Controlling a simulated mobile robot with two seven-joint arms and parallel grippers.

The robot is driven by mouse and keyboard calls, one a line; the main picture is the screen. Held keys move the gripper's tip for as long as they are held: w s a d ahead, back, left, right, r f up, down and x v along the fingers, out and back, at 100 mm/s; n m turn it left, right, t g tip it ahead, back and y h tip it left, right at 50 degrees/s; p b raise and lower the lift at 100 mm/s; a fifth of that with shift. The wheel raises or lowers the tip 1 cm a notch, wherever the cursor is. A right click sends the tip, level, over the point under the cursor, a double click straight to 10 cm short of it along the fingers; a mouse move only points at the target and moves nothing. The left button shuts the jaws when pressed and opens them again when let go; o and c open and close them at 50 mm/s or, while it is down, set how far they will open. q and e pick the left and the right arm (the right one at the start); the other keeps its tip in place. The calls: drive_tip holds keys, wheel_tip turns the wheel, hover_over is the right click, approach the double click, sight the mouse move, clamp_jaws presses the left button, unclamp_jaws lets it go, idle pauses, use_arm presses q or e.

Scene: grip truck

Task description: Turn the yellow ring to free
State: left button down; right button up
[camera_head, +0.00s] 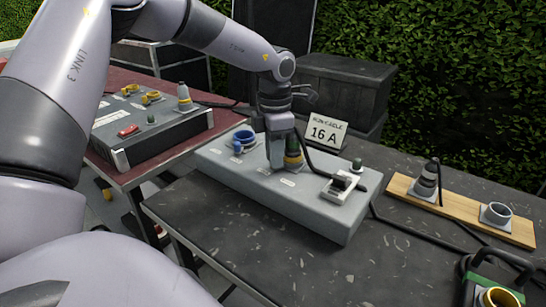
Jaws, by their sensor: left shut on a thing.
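The grey distribution box (300,208) lies on the dark table in the head view. The yellow ring (293,167) is on a dark green-topped connector standing on the box. My left gripper (285,150) comes down from above and is shut on this ring or connector. The fingers hide much of it, so the ring's turned position cannot be read. My right gripper is not in view.
A blue socket (243,137) and a pale lever block (341,187) flank the gripper on the box. A "16 A" sign (325,132) stands behind. A wooden board (460,210) with a plug and grey socket lies right. A black cable (379,211) runs across the table.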

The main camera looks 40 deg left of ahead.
use_arm(q)
drive_tip(key=shift+d+f+n+b, duration=0.2)
drive_tip(key=shift+d+n+b, duration=0.15)
drive_tip(key=shift+n+b, duration=0.5)
drive_tip(key=shift+d+r+n+b, duration=0.1)
drive_tip(key=shift+d+n+b, duration=0.3)
drive_tip(key=shift+n+b, duration=0.4)
drive_tip(key=n, duration=0.1)
drive_tip(key=d+n+b, duration=0.1)
drive_tip(key=n, duration=0.1)
drive_tip(key=shift+w+d+r, duration=0.1)
drive_tip(key=shift+w+d, duration=0.1)
drive_tip(key=shift+w+d+r+n+b, duration=0.1)
drive_tip(key=shift+w+d+n+b, duration=0.15)
drive_tip(key=shift+n, duration=0.7)
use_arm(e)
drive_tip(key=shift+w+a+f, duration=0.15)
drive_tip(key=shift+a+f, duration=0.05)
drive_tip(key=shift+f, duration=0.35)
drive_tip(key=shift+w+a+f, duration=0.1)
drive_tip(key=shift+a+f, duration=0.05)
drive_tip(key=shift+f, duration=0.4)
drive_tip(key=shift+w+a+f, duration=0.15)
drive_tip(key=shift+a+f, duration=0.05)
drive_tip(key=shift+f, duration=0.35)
use_arm(q)
drive_tip(key=shift+d, duration=0.1)
drive_tip(key=c, duration=1.1)
unclamp_jaws()
drive_tip(key=shift+o, duration=0.2)
